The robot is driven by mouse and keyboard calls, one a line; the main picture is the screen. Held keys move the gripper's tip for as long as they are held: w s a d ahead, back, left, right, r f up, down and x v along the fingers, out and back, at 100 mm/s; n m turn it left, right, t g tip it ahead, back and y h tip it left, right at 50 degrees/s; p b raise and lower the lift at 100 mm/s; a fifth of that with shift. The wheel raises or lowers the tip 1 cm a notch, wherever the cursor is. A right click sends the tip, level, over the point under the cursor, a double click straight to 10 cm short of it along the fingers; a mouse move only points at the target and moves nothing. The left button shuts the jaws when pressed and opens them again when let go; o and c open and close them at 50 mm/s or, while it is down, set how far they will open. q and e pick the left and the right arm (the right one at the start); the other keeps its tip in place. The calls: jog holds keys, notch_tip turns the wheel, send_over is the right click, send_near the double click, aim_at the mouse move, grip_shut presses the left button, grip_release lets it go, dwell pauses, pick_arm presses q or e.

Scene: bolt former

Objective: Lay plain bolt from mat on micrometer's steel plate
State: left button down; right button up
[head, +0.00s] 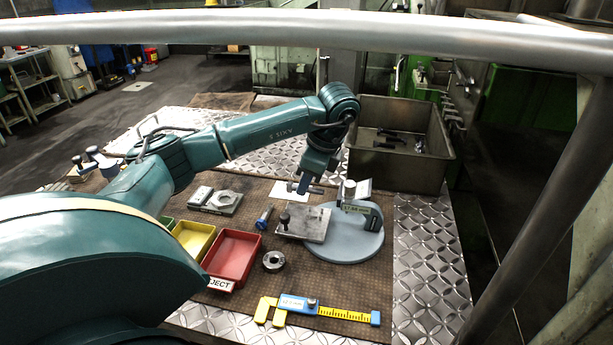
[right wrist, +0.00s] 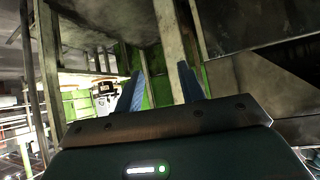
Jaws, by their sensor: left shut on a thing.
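My left gripper (head: 304,184) reaches down from above, shut on a small grey bolt (head: 318,189). The bolt lies roughly level in the jaws, above the far edge of the steel plate (head: 309,230); the fingers partly hide it. The micrometer (head: 356,207) has a round blue-grey base (head: 350,250), a digital readout and the steel plate at its left. A dark knob stands at the plate's left side. A white mat (head: 284,190) shows behind the gripper. My right gripper (right wrist: 155,92) is open and empty in the right wrist view, away from the table.
A blue-headed bolt (head: 264,217) lies left of the plate. Red (head: 233,257) and yellow (head: 196,239) bins, a metal ring (head: 273,260) and a yellow caliper (head: 317,311) lie nearby. A deep metal crate (head: 400,172) stands behind the micrometer.

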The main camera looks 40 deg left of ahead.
aim_at(301, 213)
pick_arm(q)
jog(key=shift+f+b, duration=0.3)
jog(key=shift+f, duration=0.15)
jog(key=shift+f+b, duration=0.95)
jog(key=shift+f, duration=0.8)
pick_arm(e)
jog(key=shift+w+a+f+t, duration=0.2)
jog(key=shift+f+t, duration=0.1)
jog(key=shift+f, duration=0.05)
jog(key=shift+s, duration=0.1)
pick_arm(q)
jog(key=shift+f+b, duration=0.55)
jog(key=shift+b, duration=0.1)
pick_arm(e)
jog(key=shift+w+f, duration=0.25)
jog(key=shift+w, duration=0.1)
pick_arm(q)
jog(key=shift+f, duration=0.25)
pick_arm(e)
jog(key=shift+a+f, duration=0.1)
jog(key=shift+f, duration=0.1)
